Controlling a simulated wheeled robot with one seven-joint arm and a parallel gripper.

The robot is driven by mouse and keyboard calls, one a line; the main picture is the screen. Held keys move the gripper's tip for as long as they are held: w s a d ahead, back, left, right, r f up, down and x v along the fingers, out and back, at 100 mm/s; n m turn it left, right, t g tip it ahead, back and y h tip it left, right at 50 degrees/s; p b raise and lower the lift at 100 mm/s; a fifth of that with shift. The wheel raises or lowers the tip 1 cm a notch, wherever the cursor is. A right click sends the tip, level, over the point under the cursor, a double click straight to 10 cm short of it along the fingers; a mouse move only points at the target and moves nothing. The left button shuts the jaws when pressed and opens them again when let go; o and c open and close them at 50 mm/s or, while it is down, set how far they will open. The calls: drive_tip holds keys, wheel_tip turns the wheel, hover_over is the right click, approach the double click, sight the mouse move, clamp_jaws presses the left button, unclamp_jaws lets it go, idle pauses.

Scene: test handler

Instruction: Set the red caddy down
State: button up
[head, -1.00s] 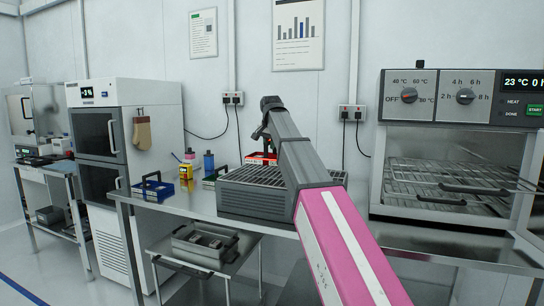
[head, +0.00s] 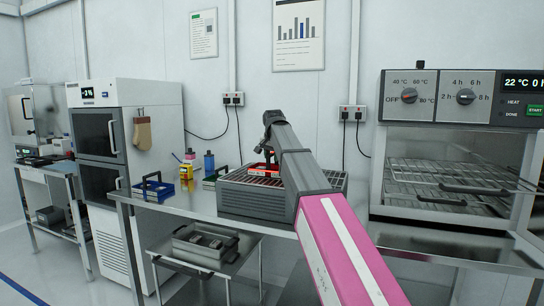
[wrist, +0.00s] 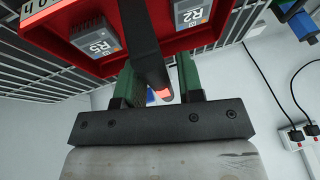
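The red caddy (head: 262,169) is at the grey slatted-top unit (head: 252,203) on the bench, at its back left part, partly hidden by my arm. In the wrist view the red caddy (wrist: 95,62) fills the top, with grey blocks labelled R5 and R2 in it and a dark handle (wrist: 148,45). My gripper (wrist: 158,78) has its two green fingers on either side of that handle and appears shut on it. The slats show close behind the caddy. I cannot tell whether its base touches them.
A blue caddy (head: 153,189), a green caddy (head: 213,180) and bottles (head: 209,162) stand left of the slatted unit. An oven (head: 455,150) stands to the right. A wall socket (wrist: 303,136) with cables is at the right in the wrist view.

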drive_tip(key=shift+o, duration=0.2)
drive_tip(key=shift+r, duration=0.1)
drive_tip(key=v, duration=1.2)
